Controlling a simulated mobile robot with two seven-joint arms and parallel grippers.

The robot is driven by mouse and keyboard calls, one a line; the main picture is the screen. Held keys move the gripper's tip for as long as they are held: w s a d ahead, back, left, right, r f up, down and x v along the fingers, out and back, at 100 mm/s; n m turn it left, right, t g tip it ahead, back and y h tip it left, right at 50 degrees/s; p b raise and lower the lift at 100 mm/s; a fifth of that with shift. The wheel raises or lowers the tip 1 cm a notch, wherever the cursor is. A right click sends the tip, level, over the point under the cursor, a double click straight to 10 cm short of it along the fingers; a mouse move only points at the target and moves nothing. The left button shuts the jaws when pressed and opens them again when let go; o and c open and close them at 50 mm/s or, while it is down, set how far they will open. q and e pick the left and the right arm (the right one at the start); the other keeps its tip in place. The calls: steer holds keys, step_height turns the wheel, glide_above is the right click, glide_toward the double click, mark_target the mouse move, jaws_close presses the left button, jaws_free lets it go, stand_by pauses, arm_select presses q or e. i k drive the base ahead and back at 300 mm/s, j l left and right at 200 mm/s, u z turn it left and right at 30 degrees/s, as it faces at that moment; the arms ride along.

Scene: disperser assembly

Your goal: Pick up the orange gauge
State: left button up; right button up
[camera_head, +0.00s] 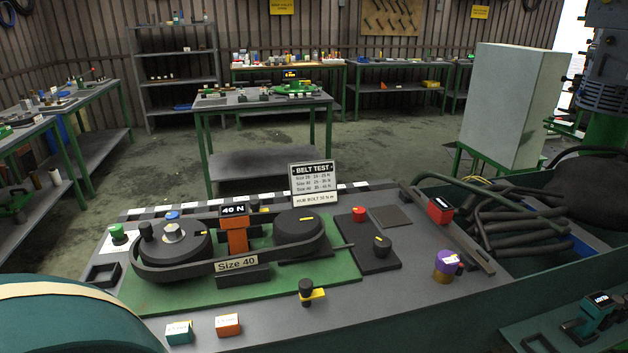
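The orange gauge (237,237) stands upright on the green base plate (345,289) of the belt rig, between two dark pulleys. Its dark display on top reads "40 N". A black belt (185,275) with a "Size 40" label runs around the left pulley (172,246) and the right pulley (299,230). The belt and label pass in front of the gauge's lower part, so its foot is partly hidden. Neither of my grippers shows in this view.
A teal box (179,333) and a small orange box (228,325) lie near the front edge. A black-and-yellow knob (307,293) and a purple-topped cylinder (446,265) stand to the right. A "BELT TEST" sign (314,180) stands behind. A large teal rounded body (70,325) fills the lower left.

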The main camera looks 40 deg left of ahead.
mark_target(234, 218)
steer(key=u, duration=1.6)
steer(key=z, duration=0.2)
